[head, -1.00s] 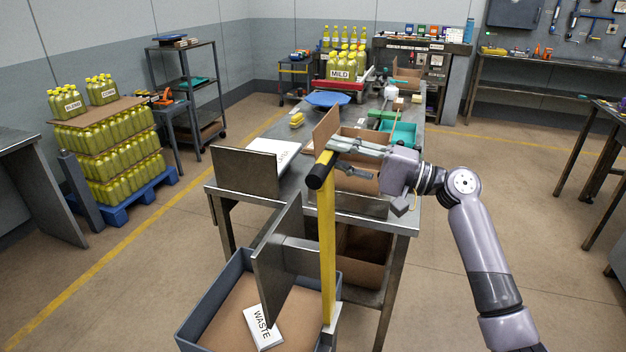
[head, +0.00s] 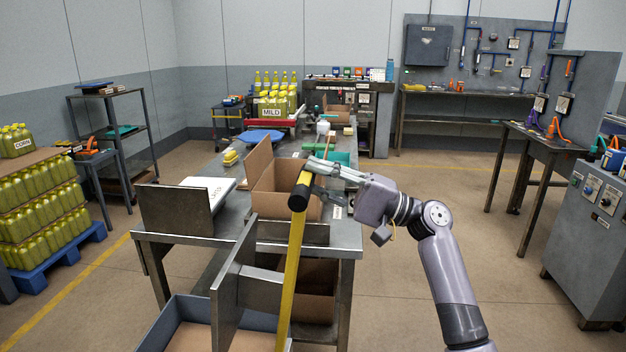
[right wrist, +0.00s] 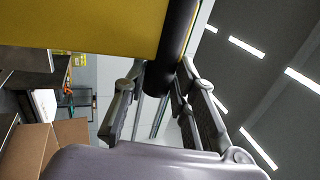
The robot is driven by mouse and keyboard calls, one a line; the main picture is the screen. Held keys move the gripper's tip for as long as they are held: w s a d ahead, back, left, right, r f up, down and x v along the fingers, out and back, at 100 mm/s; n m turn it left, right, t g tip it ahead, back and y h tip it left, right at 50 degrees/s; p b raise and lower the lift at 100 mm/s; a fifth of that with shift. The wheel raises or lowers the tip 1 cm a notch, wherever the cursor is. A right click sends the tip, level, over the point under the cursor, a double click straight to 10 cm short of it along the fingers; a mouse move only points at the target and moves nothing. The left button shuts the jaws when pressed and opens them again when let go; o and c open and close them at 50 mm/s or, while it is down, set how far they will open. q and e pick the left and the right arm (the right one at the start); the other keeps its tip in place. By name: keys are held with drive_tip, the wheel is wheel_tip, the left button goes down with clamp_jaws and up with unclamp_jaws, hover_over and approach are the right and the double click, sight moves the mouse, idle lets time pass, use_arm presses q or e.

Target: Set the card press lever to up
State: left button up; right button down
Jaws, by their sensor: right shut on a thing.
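The lever is a yellow bar (head: 291,275) with a black grip (head: 302,191) across its top. It stands nearly upright at the near end of the steel table, leaning slightly in the head view; its lower end is cut off by the frame. My right gripper (head: 308,182) is shut on the black grip, reaching it from the right. In the right wrist view the black grip (right wrist: 178,45) lies between the fingers and the yellow bar (right wrist: 80,25) runs off to the left. My left gripper is not in view.
Steel plates (head: 232,280) stand just left of the lever, above a grey bin (head: 160,328). An open cardboard box (head: 275,202) sits on the table (head: 343,238) behind the grip. A control cabinet (head: 590,240) stands far right. The floor between is clear.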

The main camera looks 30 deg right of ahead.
drive_tip(key=c, duration=1.8)
unclamp_jaws()
drive_tip(key=shift+f, duration=0.25)
drive_tip(key=o, duration=0.4)
drive_tip(key=shift+s+d+r, duration=0.1)
drive_tip(key=shift+s+d, duration=0.15)
drive_tip(key=shift+d, duration=0.2)
drive_tip(key=shift+o, duration=0.4)
drive_tip(key=shift+w+a, duration=0.1)
drive_tip(key=shift+a, duration=0.05)
drive_tip(key=shift+a, duration=0.1)
drive_tip(key=v, duration=1.2)
